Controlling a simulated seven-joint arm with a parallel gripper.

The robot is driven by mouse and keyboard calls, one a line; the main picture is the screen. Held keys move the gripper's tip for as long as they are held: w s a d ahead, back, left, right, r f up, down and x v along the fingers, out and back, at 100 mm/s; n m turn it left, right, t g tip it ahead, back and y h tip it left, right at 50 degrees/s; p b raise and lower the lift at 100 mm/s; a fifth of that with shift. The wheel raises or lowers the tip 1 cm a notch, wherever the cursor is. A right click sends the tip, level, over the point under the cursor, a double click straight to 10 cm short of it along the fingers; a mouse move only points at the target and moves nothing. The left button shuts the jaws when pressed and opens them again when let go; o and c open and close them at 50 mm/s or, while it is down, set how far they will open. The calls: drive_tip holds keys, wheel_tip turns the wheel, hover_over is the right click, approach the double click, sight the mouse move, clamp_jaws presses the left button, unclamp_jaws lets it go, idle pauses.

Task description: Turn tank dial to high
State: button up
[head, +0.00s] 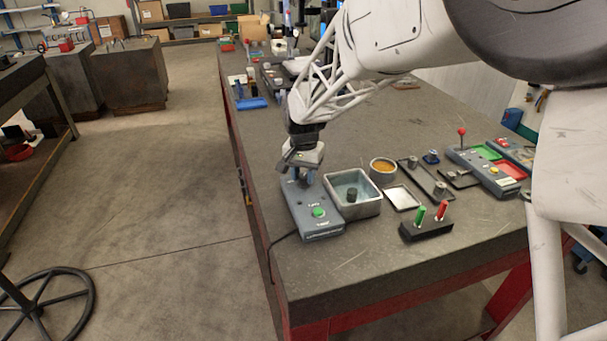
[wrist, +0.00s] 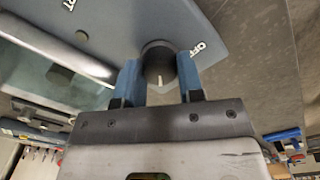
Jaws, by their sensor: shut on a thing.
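The grey control box (head: 315,215) stands near the table's left edge, with a green button (head: 318,212) on its top. My gripper (head: 303,180) points down over the box's far end. In the wrist view its blue fingers (wrist: 160,85) are shut on the dark round dial (wrist: 158,58), one on each side. A pale pointer mark shows on the dial, facing my gripper's body. A label that looks like OFF is to the dial's right; another label at the top left is cut off. The metal tank (head: 372,206) with bluish liquid and a dark cylinder stands beside the box.
A black stand (head: 426,231) with green and red handles is to the right. A cup of orange content (head: 383,168), a white tray (head: 402,197) and another control box (head: 483,171) are beyond. The table's front is clear.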

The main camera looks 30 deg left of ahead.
sight(304, 176)
drive_tip(key=shift+m, duration=1.6)
drive_tip(key=o, duration=0.9)
drive_tip(key=shift+r, duration=0.1)
drive_tip(key=shift+r, duration=3.8)
